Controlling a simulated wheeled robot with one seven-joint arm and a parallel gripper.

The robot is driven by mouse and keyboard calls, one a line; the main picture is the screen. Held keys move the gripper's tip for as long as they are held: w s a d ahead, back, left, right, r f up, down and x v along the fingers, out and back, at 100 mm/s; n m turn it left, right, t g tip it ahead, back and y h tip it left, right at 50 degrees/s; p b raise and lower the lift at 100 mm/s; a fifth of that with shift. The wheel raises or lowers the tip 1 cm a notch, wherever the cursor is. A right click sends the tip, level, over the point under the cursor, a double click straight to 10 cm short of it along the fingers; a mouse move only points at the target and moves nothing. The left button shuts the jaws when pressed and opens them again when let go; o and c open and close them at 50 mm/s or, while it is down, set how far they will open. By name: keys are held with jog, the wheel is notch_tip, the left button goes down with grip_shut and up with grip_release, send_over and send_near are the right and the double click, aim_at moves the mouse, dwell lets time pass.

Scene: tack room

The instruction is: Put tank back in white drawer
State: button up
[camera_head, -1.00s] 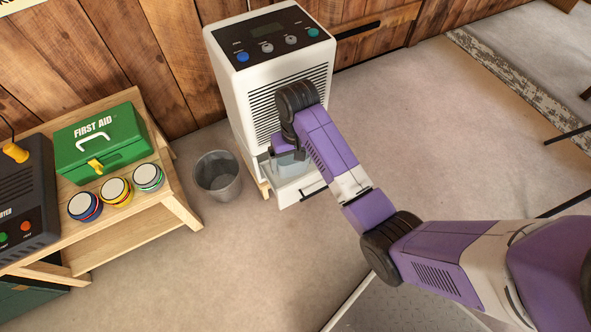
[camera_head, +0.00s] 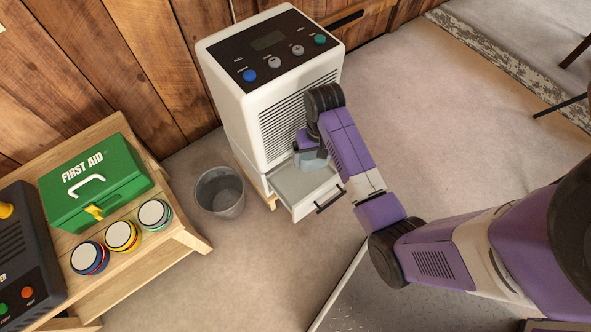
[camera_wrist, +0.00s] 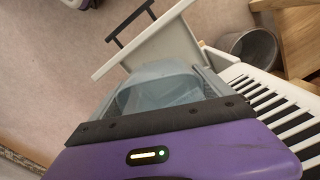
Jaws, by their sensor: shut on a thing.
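The white drawer (camera_head: 292,186) is pulled out from the lower front of the white dehumidifier-like unit (camera_head: 240,105). Its black handle (camera_head: 330,200) faces the front. My gripper (camera_head: 312,152) is over the back part of the drawer, close to the vented front. It is shut on the translucent blue-grey tank (camera_wrist: 165,88), which also shows partly in the head view (camera_head: 314,162). In the wrist view, the drawer (camera_wrist: 165,45) lies just beyond the tank. My wrist hides part of the tank, and I cannot tell whether the tank touches the drawer.
A grey wastebasket (camera_head: 220,192) stands left of the unit. A wooden bench (camera_head: 165,215) at left holds a green first aid box (camera_head: 95,185), several round tins (camera_head: 122,235) and a dark device (camera_head: 20,255). Open carpet (camera_head: 420,110) lies right of the unit.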

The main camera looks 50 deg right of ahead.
notch_tip(320, 180, down, 20)
jog(key=b, duration=0.8)
jog(key=shift+w, duration=0.15)
jog(key=o, duration=1.6)
jog(key=shift+f, duration=0.1)
notch_tip(320, 180, up, 12)
jog(key=p, duration=0.5)
jog(key=shift+d, duration=0.15)
